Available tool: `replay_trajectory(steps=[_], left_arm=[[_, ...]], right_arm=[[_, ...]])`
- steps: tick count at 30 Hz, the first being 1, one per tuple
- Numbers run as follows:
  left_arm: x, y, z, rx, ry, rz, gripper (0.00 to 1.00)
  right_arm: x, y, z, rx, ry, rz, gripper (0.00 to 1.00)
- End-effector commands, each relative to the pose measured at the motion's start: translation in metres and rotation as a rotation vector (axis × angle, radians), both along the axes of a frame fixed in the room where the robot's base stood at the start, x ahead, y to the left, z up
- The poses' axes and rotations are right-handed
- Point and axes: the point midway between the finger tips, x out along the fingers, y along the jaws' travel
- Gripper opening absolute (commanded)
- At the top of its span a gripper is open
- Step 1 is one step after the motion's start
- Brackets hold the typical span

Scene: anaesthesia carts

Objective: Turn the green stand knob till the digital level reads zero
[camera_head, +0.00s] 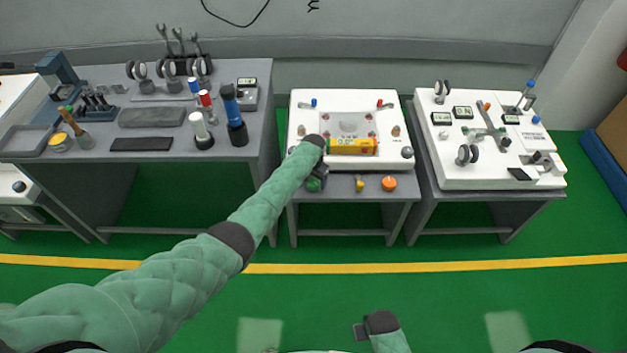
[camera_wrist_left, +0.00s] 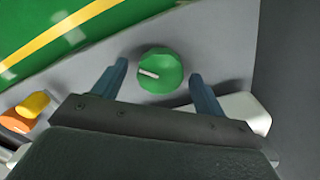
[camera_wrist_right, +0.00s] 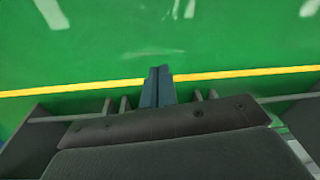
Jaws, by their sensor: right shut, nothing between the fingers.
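The green knob (camera_wrist_left: 160,71) with a white pointer line shows between the two fingers of my left gripper (camera_wrist_left: 160,80) in the left wrist view. The fingers are open, one on each side and apart from it. In the head view the green knob (camera_head: 313,184) sits on the front of the middle bench, partly hidden by my left gripper (camera_head: 318,170). The yellow digital level (camera_head: 352,146) lies on the white stand (camera_head: 300,105); its small reading is hard to make out. My right gripper (camera_wrist_right: 158,88) is shut and empty over the green floor.
A yellow knob (camera_head: 359,185) and an orange knob (camera_head: 389,183) sit right of the green one. Tool-laden benches stand left and right, including a white instrument plate (camera_head: 450,180). The floor in front is clear, crossed by a yellow line (camera_head: 430,266).

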Motion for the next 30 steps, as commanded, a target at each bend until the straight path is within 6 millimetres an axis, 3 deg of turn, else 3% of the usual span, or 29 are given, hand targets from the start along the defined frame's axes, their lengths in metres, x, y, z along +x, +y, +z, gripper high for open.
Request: replay_trajectory(steps=[8,21,30], left_arm=[[0.0,0.0,0.008,-0.001,-0.001,0.0,0.72],[0.0,0.0,0.066,-0.001,-0.001,0.001,0.72],[0.0,0.0,0.078,0.001,0.001,0.001,0.72]], right_arm=[[0.0,0.0,0.0,0.0,0.002,0.0,0.0],[0.006,0.003,0.024,0.004,0.0,0.0,0.0],[0.002,0.005,0.033,0.007,0.004,0.0,0.0]])
